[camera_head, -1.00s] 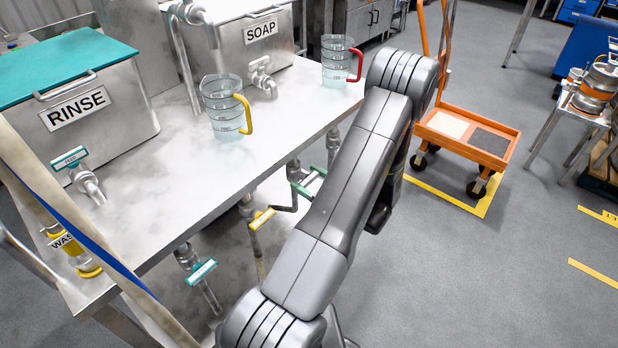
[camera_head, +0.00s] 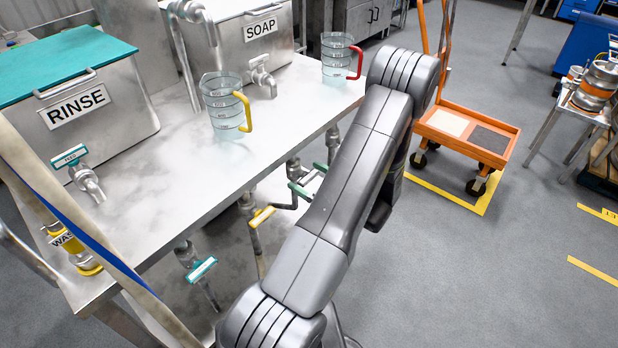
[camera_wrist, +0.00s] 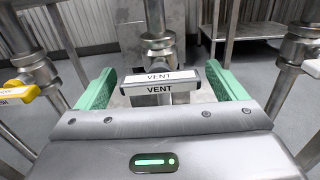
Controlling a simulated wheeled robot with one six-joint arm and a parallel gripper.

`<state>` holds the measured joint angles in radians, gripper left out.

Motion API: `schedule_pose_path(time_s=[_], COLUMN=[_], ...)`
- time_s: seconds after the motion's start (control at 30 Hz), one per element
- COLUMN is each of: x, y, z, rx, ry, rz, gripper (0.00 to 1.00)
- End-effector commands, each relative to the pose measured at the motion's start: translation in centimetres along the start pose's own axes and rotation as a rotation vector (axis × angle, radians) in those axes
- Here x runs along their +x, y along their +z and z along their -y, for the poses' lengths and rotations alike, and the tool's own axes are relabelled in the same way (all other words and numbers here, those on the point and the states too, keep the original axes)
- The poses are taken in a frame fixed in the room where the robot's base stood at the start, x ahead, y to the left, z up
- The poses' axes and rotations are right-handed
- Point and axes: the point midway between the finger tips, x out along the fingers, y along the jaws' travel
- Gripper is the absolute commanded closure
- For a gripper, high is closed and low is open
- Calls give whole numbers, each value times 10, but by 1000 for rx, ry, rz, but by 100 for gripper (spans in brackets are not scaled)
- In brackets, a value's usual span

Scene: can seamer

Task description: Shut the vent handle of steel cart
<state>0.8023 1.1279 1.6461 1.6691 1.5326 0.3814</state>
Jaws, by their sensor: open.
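The vent handle (camera_wrist: 160,88) is a short grey bar with white VENT labels, mounted across an upright pipe. It fills most of the gap between the two green fingers of my gripper (camera_wrist: 162,86) in the wrist view. The fingers are open, one on each side of the bar; whether either touches it I cannot tell. In the head view my gripper (camera_head: 310,180) is small, under the front edge of the steel cart (camera_head: 215,215), and partly hidden by my arm. The handle is hard to make out there.
A yellow-handled valve (camera_head: 262,217) and a teal-handled valve (camera_head: 201,269) hang under the cart to the left. Two measuring jugs (camera_head: 222,105) (camera_head: 336,58) stand on top. An orange trolley (camera_head: 468,137) is at right. The grey floor in front is clear.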

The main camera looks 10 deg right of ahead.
Motion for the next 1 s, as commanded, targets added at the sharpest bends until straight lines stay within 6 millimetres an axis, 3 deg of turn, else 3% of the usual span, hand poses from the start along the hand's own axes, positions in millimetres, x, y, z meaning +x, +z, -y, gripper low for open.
schedule_pose_path(time_s=[0.17,0.6,0.8,1.0], x=[-20,-110,-132,-137], y=[0,0,0,0], z=[1,1,0,0], rx=[0,0,1,1], ry=[-4,-5,-3,-1], rz=[1,0,0,0], gripper=[9,9,9,9])
